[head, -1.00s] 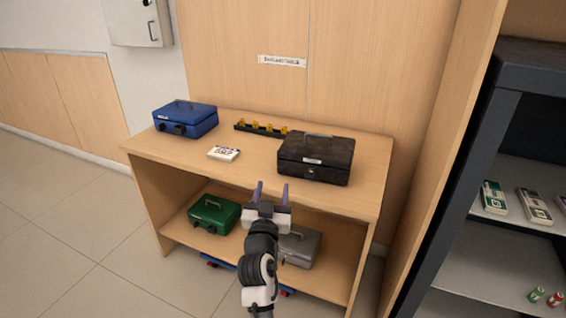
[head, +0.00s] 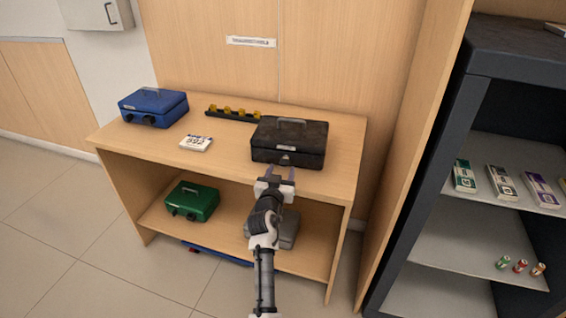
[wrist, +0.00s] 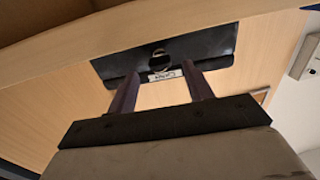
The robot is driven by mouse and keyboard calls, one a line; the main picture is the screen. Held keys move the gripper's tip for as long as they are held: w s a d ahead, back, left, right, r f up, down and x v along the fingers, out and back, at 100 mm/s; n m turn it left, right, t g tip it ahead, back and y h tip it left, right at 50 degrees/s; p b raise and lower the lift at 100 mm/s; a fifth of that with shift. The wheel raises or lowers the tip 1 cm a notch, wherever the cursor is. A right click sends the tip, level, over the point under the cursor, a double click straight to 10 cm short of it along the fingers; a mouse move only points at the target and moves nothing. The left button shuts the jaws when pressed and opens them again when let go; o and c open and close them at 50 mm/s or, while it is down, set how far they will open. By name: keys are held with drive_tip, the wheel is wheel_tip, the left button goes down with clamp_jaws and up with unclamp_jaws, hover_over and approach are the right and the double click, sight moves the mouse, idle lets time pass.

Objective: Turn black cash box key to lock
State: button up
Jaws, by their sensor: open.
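The black cash box (head: 290,138) stands on the right part of the wooden tabletop, its handle folded on the lid. Its front, with a small pale label and a round lock area (head: 285,157), faces my gripper. My gripper (head: 282,173) is open and empty, just in front of and slightly below that lock in the head view. In the wrist view the black box front (wrist: 215,45) lies beyond my open fingers (wrist: 160,70), with the round lock or key (wrist: 160,58) between the fingertips. The key's angle is too small to tell.
A green box (head: 192,202) and a grey box (head: 287,232) are on the lower shelf. A dark shelving unit stands right.

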sight(284, 162)
drive_tip(key=shift+x, duration=1.75)
drive_tip(key=shift+c, duration=0.3)
drive_tip(key=c, duration=0.9)
